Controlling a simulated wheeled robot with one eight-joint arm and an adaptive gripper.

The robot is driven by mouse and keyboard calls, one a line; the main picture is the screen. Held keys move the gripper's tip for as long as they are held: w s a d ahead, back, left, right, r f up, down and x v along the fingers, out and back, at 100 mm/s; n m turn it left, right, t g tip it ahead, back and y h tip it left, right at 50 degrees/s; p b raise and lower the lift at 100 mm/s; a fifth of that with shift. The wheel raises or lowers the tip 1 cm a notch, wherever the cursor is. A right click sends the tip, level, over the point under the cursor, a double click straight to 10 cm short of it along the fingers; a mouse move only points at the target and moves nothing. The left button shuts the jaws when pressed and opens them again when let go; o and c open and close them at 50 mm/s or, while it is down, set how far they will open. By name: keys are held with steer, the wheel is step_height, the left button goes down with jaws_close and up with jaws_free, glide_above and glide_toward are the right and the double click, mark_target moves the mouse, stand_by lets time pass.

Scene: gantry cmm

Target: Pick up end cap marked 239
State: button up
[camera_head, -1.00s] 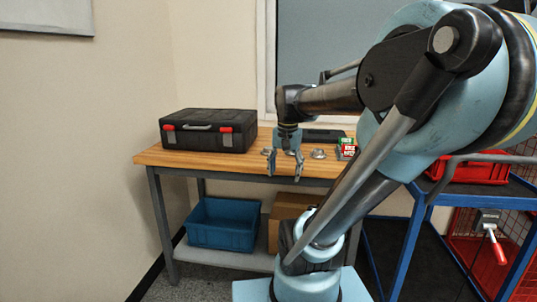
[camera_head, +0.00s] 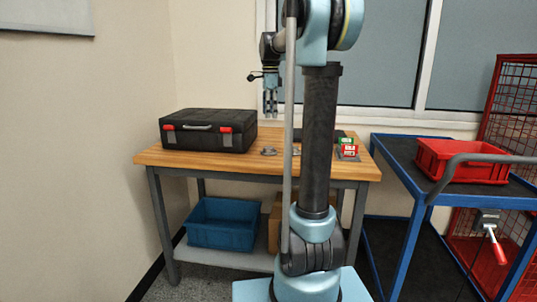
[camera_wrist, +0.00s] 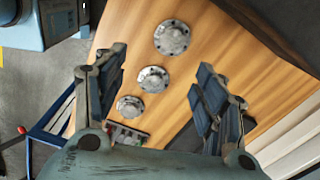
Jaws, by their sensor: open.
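Three round, flanged metal end caps lie in a row on the wooden table. In the wrist view they are an upper one (camera_wrist: 172,38), a middle one (camera_wrist: 153,79) and a lower one (camera_wrist: 130,106). I cannot read a number on any of them. In the head view one cap (camera_head: 268,151) shows on the table left of my arm; another (camera_head: 296,151) is partly hidden by the arm. My gripper (camera_head: 270,108) is open and empty, pointing down well above the tabletop. In the wrist view the caps show between its spread fingers (camera_wrist: 160,62).
A black case (camera_head: 209,131) stands on the table (camera_head: 220,162) at the left. Small red and green boxes (camera_head: 347,147) stand at the right. A blue bin (camera_head: 222,224) is on the lower shelf. A blue cart (camera_head: 405,160) with a red crate (camera_head: 460,160) stands to the right.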

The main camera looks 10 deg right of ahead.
steer(key=w+m, duration=0.2)
steer(key=w, duration=0.1)
glide_above(269, 147)
steer(key=f, duration=1.1)
steer(key=shift+a, duration=0.2)
steer(key=shift+s+d+f, duration=0.1)
steer(key=shift+f, duration=1.35)
steer(key=shift+s+d+f, duration=0.1)
steer(key=shift+f, duration=1.35)
steer(key=c, duration=1.3)
